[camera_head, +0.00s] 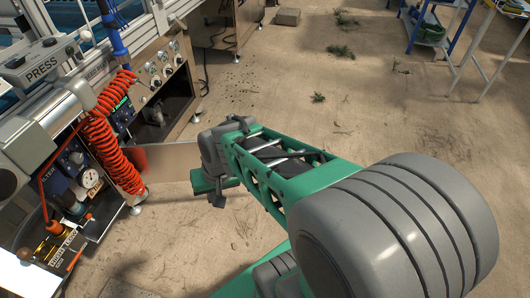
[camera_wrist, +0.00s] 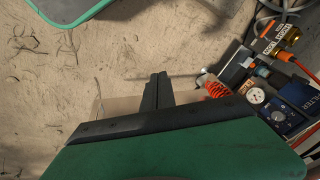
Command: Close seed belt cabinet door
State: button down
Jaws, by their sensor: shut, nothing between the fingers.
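The seed belt cabinet door (camera_head: 172,161) is a pale panel standing open, swung out from the machine's front at the left of the head view. Its left end is beside the orange coiled hose, and its right end is partly hidden by my wrist. My gripper (camera_head: 218,201) is low, at the door's outer end, with its fingers shut and empty. In the wrist view, the dark fingers of my gripper (camera_wrist: 158,78) are together, and a pale panel, likely the door (camera_wrist: 122,105), shows just behind them. I cannot tell whether they touch it.
The orange coiled hose (camera_head: 112,140) hangs in front of the machine. The open cabinet at lower left holds gauges and fittings, with a gauge (camera_wrist: 256,95) also in the wrist view. A blue-framed cart (camera_head: 432,28) stands far right. The concrete floor between is mostly clear.

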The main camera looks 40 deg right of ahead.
jog(key=w+d+f+m+t+y+b, duration=0.15)
jog(key=w+d+f+m+t, duration=0.8)
jog(key=m, duration=0.95)
jog(key=s+d+f+m+h, duration=0.3)
jog(key=s+d+m+h, duration=0.15)
jog(key=d+m, duration=0.55)
jog(key=s+d+f+m+h, duration=0.3)
jog(key=d+m+h, duration=0.2)
jog(key=d+m, duration=0.45)
jog(key=r+b+x, duration=0.1)
jog(key=x, duration=1.3)
jog(key=shift+d+b, duration=0.25)
jog(key=shift+b, duration=0.1)
jog(key=shift+r+m, duration=0.15)
jog(key=shift+m, duration=0.1)
